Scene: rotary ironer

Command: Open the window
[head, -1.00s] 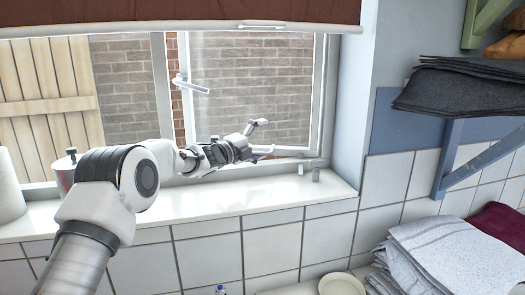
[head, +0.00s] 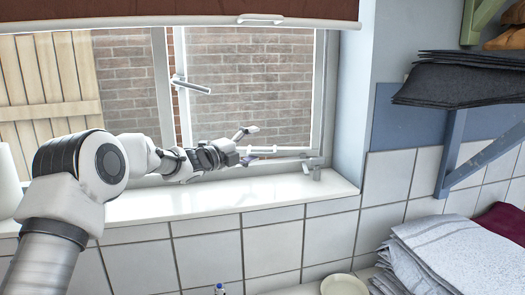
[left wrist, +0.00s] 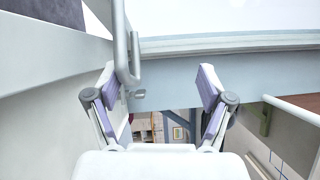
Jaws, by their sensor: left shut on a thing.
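The window (head: 250,90) is behind the sill, with a brick wall beyond the glass. A pale lever handle (head: 190,86) juts from the upright between its panes. My left gripper (head: 250,146) is low in front of the right pane, above the sill. Its fingers stand well apart, one above the other, around a thin metal bar (head: 263,149) near the bottom of the frame. In the left wrist view a bent metal bar (left wrist: 133,58) passes beside the left fingertip of my left gripper (left wrist: 163,85). The exact contact is hard to see. My right gripper is out of view.
A rolled brown blind (head: 180,10) hangs above. A shelf with dark cloths (head: 460,90) and folded towels (head: 445,250) are at the right.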

